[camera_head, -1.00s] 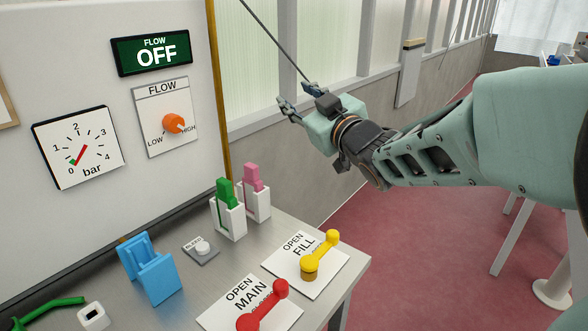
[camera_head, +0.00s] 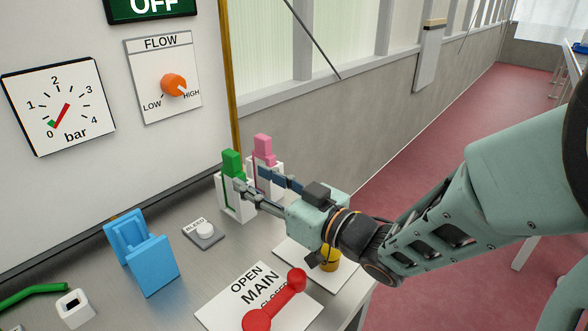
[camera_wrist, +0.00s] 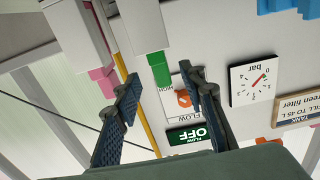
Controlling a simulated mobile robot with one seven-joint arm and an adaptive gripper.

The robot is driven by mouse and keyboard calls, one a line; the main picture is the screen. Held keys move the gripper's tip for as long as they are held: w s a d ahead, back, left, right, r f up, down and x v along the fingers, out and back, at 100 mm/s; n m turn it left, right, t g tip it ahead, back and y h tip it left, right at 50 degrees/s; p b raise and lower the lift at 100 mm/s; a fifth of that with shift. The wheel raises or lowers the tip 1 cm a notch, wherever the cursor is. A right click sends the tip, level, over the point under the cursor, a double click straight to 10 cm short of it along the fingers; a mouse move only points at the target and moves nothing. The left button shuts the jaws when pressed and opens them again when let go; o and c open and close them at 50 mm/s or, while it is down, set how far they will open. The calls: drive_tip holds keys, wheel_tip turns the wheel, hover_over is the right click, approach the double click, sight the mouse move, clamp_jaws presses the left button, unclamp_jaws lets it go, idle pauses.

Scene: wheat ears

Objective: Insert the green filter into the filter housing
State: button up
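The green filter (camera_head: 232,163) stands upright in a white holder (camera_head: 237,206), its top sticking out. In the wrist view the green filter (camera_wrist: 160,70) shows between the two fingers. My gripper (camera_head: 252,179) is open at the holder, one finger in front of it and the other near the gap toward the pink filter. Nothing is held. I cannot tell whether a finger touches the holder. In the wrist view my gripper (camera_wrist: 159,77) has its fingers well apart. A blue slotted block (camera_head: 152,266), possibly the filter housing, stands to the left on the table; its slot looks empty.
A pink filter (camera_head: 263,148) stands in a second white holder close behind. A bleed button (camera_head: 205,231), a red handle (camera_head: 274,300) and a yellow handle (camera_head: 330,260), partly hidden by my arm, are on the table. A gauge panel (camera_head: 120,175) rises behind.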

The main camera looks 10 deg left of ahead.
sight(238, 165)
drive_tip(key=x, duration=0.8)
drive_tip(key=shift+d+b, duration=0.1)
drive_tip(key=shift+b, duration=0.2)
clamp_jaws()
drive_tip(key=c, duration=0.8)
unclamp_jaws()
drive_tip(key=shift+r, duration=0.1)
clamp_jaws()
drive_tip(key=shift+r+p, duration=0.4)
drive_tip(key=shift+r, duration=0.2)
